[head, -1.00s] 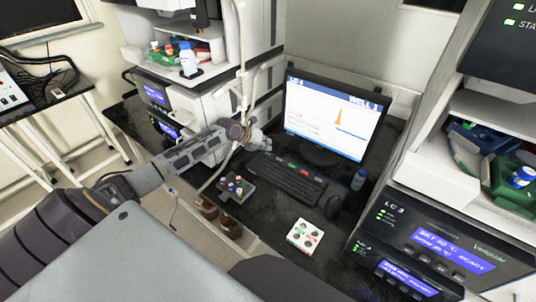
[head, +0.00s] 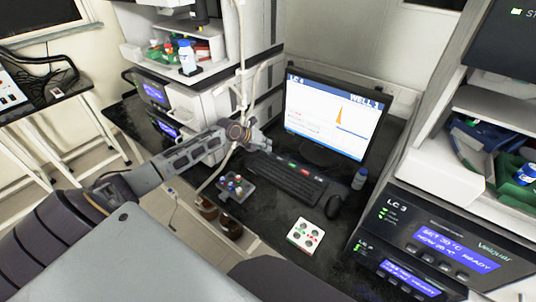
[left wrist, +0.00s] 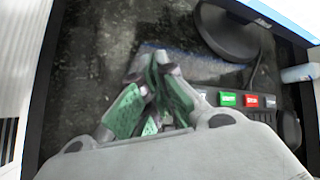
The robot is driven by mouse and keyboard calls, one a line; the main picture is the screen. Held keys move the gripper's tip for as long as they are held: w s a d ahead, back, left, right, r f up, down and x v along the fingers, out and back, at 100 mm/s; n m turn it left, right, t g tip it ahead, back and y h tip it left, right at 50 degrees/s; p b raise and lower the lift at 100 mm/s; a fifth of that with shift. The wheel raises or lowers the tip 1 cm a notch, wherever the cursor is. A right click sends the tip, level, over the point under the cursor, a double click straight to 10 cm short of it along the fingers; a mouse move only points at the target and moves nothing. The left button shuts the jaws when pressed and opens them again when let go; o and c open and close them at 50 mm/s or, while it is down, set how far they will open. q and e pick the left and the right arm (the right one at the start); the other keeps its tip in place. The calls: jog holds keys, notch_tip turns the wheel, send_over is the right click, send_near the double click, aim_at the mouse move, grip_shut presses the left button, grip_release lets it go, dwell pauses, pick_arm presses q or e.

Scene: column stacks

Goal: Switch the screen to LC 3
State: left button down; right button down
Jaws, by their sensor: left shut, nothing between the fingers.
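The screen (head: 334,117) stands at the back of the black bench. In the left wrist view, a green key (left wrist: 227,99) and a red key (left wrist: 251,101) show on the keyboard, right of the fingers. My left gripper (left wrist: 155,56) is shut and empty, with green finger pads. In the head view it (head: 262,141) is at the keyboard's far left end. Contact cannot be told. My right gripper is not in view.
The LC 3 instrument (head: 440,245) stands at right, another stack at left.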

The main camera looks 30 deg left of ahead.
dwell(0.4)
pick_arm(q)
jog(key=shift+f+b, duration=0.4)
jog(key=shift+b, duration=0.05)
dwell(0.6)
jog(key=shift+r, duration=0.1)
dwell(0.4)
jog(key=shift+r+p, duration=0.4)
jog(key=shift+r, duration=0.35)
jog(key=shift+r, duration=0.1)
jog(key=shift+r+p, duration=1.35)
jog(key=shift+r, duration=1.05)
